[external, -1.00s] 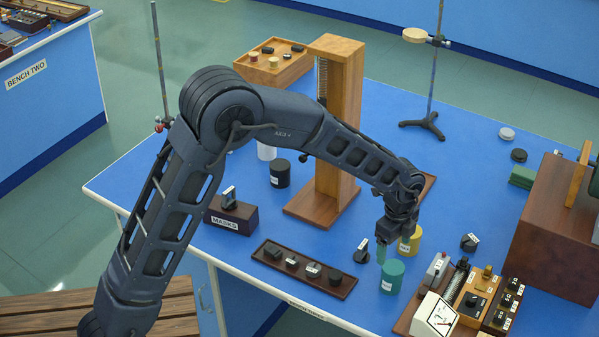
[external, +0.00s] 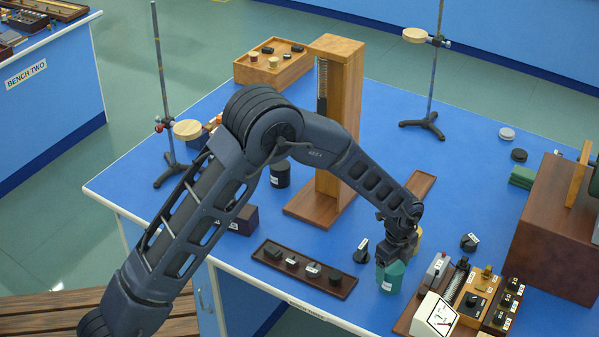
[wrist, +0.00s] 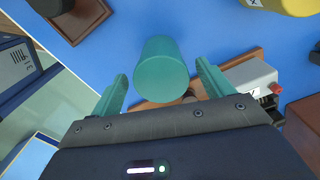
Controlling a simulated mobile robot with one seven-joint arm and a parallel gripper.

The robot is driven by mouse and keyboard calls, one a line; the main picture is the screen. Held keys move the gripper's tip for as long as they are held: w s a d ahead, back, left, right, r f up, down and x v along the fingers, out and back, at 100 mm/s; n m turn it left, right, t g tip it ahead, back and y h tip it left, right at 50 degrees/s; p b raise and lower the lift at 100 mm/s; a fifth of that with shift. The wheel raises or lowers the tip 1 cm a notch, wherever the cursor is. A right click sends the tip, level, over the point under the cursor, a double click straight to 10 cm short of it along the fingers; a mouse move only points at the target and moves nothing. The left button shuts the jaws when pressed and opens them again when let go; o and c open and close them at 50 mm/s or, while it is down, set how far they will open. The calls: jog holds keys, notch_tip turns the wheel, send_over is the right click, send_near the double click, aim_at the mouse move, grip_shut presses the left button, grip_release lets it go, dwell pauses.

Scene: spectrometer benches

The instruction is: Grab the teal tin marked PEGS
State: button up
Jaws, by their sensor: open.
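The teal tin (external: 391,277) stands on the blue bench near its front edge, with a small white label on its side whose print is too small to read. In the wrist view the tin (wrist: 162,72) lies between the two teal fingers of my gripper (wrist: 162,88). A gap shows on each side of it, so the fingers are open and not touching it. In the external view my gripper (external: 392,262) is low over the tin and hides part of its top.
A yellow tin (external: 417,240) stands just behind, partly hidden by my gripper. A dark tray (external: 304,269) with small pieces lies to the left. A white meter (external: 434,314) and switch panel stand close on the right. A small black labelled piece (external: 362,251) is near the left side.

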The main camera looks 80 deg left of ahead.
notch_tip(320, 180, down, 5)
jog(key=shift+w+r, duration=0.1)
jog(key=shift+r, duration=0.05)
jog(key=c, duration=1.1)
jog(key=shift+r, duration=0.15)
